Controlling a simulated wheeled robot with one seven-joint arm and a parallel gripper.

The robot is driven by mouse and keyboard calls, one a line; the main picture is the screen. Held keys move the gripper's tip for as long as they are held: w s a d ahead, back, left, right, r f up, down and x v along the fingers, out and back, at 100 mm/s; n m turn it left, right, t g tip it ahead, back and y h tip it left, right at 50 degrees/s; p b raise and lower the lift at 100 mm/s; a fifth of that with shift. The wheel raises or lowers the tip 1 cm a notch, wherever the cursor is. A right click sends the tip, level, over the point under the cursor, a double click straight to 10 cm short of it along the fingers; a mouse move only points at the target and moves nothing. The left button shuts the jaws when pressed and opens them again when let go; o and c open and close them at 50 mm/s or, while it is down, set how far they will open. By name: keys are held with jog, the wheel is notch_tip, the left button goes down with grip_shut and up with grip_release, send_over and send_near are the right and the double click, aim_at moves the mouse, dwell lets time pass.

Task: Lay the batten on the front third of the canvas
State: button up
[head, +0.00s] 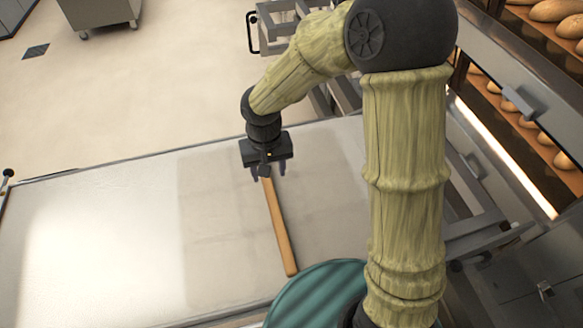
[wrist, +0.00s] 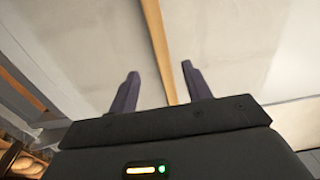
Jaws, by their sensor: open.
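The batten (head: 279,230) is a long, thin strip of light brown wood. It lies on the pale canvas (head: 110,225), running from below my gripper towards the near edge beside the teal rounded surface. My gripper (head: 268,175) is open over the far end of the batten. In the wrist view the batten (wrist: 157,40) passes between the two spread fingers of my gripper (wrist: 160,70), with a gap on each side. The far tip of the batten is hidden behind the gripper. I cannot tell how high the fingers are above the canvas.
A teal rounded surface (head: 318,295) stands at the near edge. Deck ovens with loaves (head: 555,160) and a metal frame (head: 465,215) are on the right. A steel cabinet (head: 100,15) stands at the far left. The left of the canvas is bare.

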jog(key=s+d+r+m+t, duration=0.1)
jog(key=s+d+r, duration=0.1)
jog(key=d, duration=0.8)
jog(key=s+d+r+m+t, duration=0.1)
jog(key=s+d, duration=0.3)
jog(key=d, duration=0.6)
jog(key=shift+s+r+m+t, duration=0.3)
jog(key=shift+s+r+m, duration=0.1)
jog(key=shift+r, duration=0.5)
